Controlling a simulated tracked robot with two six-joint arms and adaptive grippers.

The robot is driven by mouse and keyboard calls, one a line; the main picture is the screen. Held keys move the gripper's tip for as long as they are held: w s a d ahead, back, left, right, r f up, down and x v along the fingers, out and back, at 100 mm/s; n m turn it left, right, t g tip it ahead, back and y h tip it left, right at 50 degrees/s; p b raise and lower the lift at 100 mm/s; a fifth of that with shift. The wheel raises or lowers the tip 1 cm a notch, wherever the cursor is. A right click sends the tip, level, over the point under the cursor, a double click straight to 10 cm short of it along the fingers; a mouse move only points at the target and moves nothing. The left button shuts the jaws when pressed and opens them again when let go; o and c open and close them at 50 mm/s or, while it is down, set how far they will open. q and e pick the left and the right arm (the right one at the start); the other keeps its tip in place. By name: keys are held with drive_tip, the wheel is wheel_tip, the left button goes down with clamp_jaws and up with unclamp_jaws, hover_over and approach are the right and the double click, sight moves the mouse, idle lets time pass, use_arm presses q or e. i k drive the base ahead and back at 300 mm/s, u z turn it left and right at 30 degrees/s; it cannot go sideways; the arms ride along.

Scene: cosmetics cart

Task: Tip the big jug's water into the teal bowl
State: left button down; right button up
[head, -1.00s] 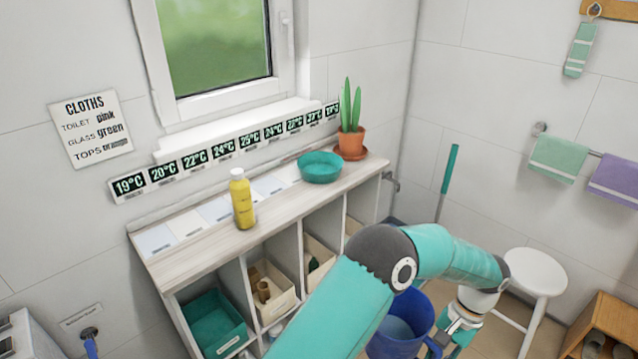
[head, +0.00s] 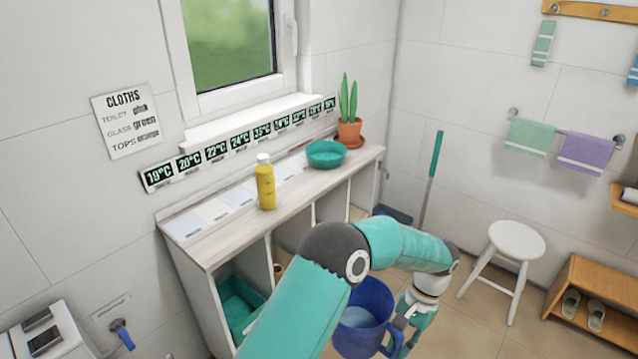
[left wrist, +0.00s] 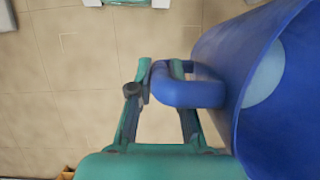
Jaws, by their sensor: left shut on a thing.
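The big blue jug (head: 362,335) is low in the head view, in front of the shelf unit, roughly upright, with pale water inside. My left gripper (head: 407,318) is shut on its handle at the right side of the jug. In the left wrist view the jug (left wrist: 215,60) fills the right side, and my left gripper's fingers (left wrist: 165,72) are around its handle. The teal bowl (head: 326,160) stands on the shelf top near its far right end, above and apart from the jug. My right gripper is out of view.
A yellow bottle (head: 265,188) stands on the shelf top (head: 210,246), left of the bowl. A potted plant (head: 349,132) stands just behind the bowl at the right. A white stool (head: 516,241) and a wooden shoe rack (head: 590,285) are at the right; floor between is open.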

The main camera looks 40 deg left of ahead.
sight(320, 154)
drive_tip(key=u, duration=0.4)
drive_tip(key=k, duration=0.1)
drive_tip(key=u, duration=0.35)
drive_tip(key=i, duration=1)
drive_tip(key=u, duration=0.05)
